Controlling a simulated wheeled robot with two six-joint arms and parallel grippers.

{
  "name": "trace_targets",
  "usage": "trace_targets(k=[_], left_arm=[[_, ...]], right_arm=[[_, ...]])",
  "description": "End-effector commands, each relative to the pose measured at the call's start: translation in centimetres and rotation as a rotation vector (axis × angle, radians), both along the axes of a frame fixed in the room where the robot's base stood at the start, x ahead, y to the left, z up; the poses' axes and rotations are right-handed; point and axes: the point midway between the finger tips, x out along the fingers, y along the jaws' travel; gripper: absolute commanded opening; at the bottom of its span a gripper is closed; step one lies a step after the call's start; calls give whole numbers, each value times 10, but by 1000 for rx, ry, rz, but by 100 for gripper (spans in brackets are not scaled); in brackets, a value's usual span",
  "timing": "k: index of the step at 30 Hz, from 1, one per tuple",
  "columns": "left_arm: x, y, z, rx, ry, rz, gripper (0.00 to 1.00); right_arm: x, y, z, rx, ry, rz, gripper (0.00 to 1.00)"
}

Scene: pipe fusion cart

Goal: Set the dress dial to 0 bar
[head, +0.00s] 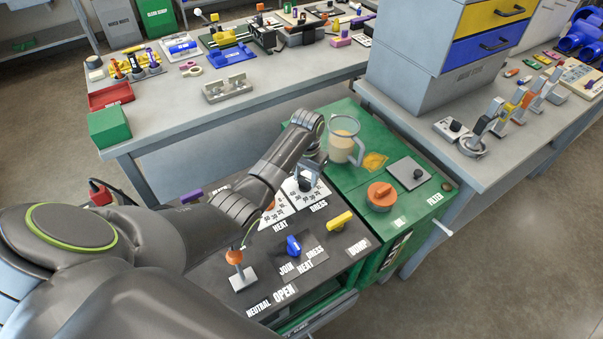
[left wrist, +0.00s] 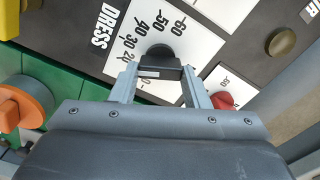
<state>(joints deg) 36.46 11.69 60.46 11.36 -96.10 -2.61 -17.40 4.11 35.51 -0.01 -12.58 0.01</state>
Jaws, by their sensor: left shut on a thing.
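The dress dial is a black knob (left wrist: 158,55) on a white plate (left wrist: 188,50) with printed numbers, beside the word DRESS. In the head view its white plate (head: 314,193) lies at the back of the dark panel. My left gripper (left wrist: 157,75) is shut on the knob, one finger on each side of its black bar. In the head view my left gripper (head: 308,176) reaches down over the dial and partly hides it. A small pale mark shows on the bar, but I cannot read which number it points to. My right gripper is not in view.
A red heat knob (left wrist: 221,100) stands close beside my gripper. The panel also has a blue knob (head: 293,245), a yellow handle (head: 340,220) and an orange-topped lever (head: 236,260). A jug (head: 343,140) and an orange cap (head: 381,195) are on the green cabinet (head: 352,181).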

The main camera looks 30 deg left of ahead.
Motion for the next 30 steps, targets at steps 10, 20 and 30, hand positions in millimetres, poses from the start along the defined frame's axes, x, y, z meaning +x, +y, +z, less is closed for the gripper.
trace_targets(k=[10, 20, 30], left_arm=[[-4, 1, 3, 1, 15, 226, 19], [-5, 1, 1, 3, 19, 541, 19], [-5, 1, -1, 3, 19, 849, 19]], right_arm=[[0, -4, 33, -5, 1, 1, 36], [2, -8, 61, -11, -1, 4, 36], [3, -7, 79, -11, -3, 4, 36]])
